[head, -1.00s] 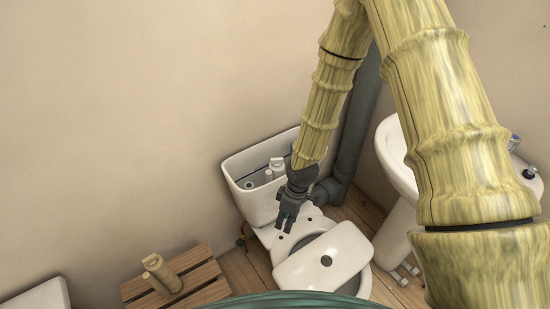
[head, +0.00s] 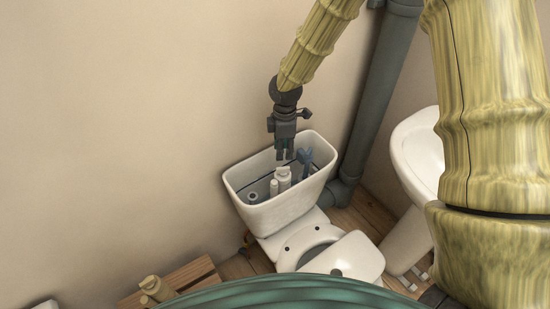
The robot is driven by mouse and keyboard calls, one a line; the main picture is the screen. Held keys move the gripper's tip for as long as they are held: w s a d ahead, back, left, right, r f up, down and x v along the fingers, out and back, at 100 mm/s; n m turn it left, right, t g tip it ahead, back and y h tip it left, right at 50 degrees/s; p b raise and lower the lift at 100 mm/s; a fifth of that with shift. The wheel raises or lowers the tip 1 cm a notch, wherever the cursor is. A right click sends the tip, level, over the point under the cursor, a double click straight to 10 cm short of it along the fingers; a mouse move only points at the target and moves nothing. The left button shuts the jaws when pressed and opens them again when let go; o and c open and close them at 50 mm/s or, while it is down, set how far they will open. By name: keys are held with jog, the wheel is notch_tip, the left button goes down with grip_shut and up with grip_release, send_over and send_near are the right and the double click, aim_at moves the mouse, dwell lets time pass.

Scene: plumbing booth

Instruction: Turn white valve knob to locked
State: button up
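A white, upright valve piece with a knob-like top (head: 283,174) stands inside the open toilet cistern (head: 258,212), and I take it to be the white valve knob. A shorter white part stands beside it on the left. My gripper (head: 285,157) hangs from above, pointing down, with its fingertips just above the white top. The two fingers look slightly apart, with nothing visible between them. I cannot tell whether they touch the knob. The knob's lock marking is too small to see.
A blue part (head: 304,158) stands right of the white valve in the cistern, and a grey ring (head: 253,196) sits at left. A grey pipe (head: 376,100) rises behind. A sink (head: 418,150) stands right, a wooden stool (head: 190,277) lower left.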

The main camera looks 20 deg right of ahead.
aim_at(282, 168)
jog(key=shift+w+d+f, duration=0.15)
jog(key=shift+f, duration=0.25)
jog(key=shift+w+d+f, duration=0.15)
jog(key=shift+f, duration=0.25)
jog(key=shift+w+a+f+p, duration=0.1)
jog(key=shift+f+p, duration=0.15)
jog(key=shift+f, duration=1.3)
jog(key=shift+s+a+f+p, duration=0.1)
jog(key=shift+a+f+p, duration=0.1)
jog(key=shift+f, duration=1.3)
jog(key=shift+w+a+f+p, duration=0.1)
jog(key=shift+f+p, duration=0.15)
jog(key=shift+f, duration=1.3)
grip_shut()
